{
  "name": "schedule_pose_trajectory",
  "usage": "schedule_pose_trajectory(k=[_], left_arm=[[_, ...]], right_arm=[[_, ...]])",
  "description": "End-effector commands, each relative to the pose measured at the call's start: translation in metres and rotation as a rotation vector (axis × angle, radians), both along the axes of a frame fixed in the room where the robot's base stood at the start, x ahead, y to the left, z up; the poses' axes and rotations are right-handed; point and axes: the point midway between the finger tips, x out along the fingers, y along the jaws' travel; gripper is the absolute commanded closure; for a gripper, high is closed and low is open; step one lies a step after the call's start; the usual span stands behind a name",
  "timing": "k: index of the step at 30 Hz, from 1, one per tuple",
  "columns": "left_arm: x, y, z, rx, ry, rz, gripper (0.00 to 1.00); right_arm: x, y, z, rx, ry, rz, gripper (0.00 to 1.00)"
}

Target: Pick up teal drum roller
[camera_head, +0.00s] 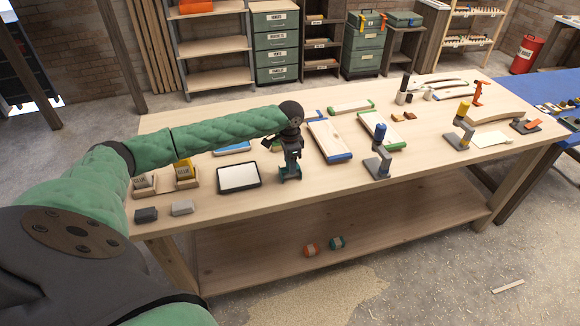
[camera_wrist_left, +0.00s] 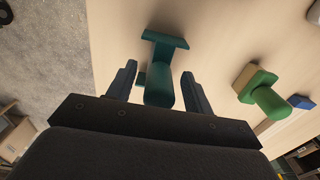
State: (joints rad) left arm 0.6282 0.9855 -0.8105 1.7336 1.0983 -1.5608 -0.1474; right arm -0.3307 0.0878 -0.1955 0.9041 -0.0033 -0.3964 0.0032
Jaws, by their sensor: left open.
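A teal tool (camera_head: 291,175), which looks like the drum roller, stands on the table's front part, mostly hidden by my left gripper in the head view. In the left wrist view its teal cylinder (camera_wrist_left: 159,88) and crosswise bar (camera_wrist_left: 165,40) show. My left gripper (camera_head: 290,165) points down over it. The open fingers (camera_wrist_left: 159,85) lie either side of the cylinder, with a gap at each side. Whether they are level with it or above it I cannot tell. My right gripper is out of view.
A dark-framed tray (camera_head: 239,177) stands just left of my gripper. A green-handled tool (camera_wrist_left: 268,97) is close by on the right in the wrist view. A blue-topped tool (camera_head: 379,160) stands farther right.

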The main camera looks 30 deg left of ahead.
Motion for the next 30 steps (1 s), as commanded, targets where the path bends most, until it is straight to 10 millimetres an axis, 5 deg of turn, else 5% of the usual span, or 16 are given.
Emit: schedule_pose_trajectory(k=[8,16,28,30], left_arm=[[0.000,0.000,-0.002,0.000,0.000,0.000,0.51],[0.000,0.000,-0.001,0.000,0.000,-0.001,1.00],[0.001,0.000,0.005,0.000,-0.001,-0.001,1.00],[0.001,-0.001,0.012,-0.001,-0.003,-0.002,1.00]], right_arm=[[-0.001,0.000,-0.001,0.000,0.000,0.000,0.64],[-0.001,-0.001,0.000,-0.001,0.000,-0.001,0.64],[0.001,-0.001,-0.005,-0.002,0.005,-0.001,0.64],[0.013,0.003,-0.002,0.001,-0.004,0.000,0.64]])
